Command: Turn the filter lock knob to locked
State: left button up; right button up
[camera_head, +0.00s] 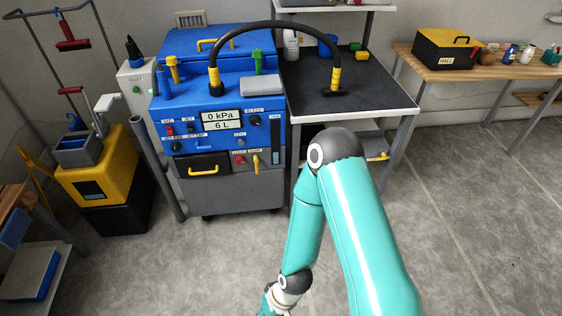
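A blue machine (190,105) stands in the middle left, with a panel of small knobs and switches on its front. A small knob (241,141) sits under a tiny label that may read "LOCK"; its setting is too small to tell. A black knob (254,121) is above and to its right. My teal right arm enters from the bottom right, in front of the machine and bench. Its forearm bends down out of the bottom of the picture, so my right gripper is not in view. My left arm and gripper are not in view.
A display (222,120) reads "0 kPa" and "6 L". Below are a drawer with a yellow handle (204,170), a red button (240,160) and a yellow lever (256,164). A black hose (275,27) arches to the dark bench (370,95). Floor space is clear on the right.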

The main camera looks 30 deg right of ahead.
aim_at(240, 159)
jog(key=z, duration=0.35)
jog(key=i, duration=1)
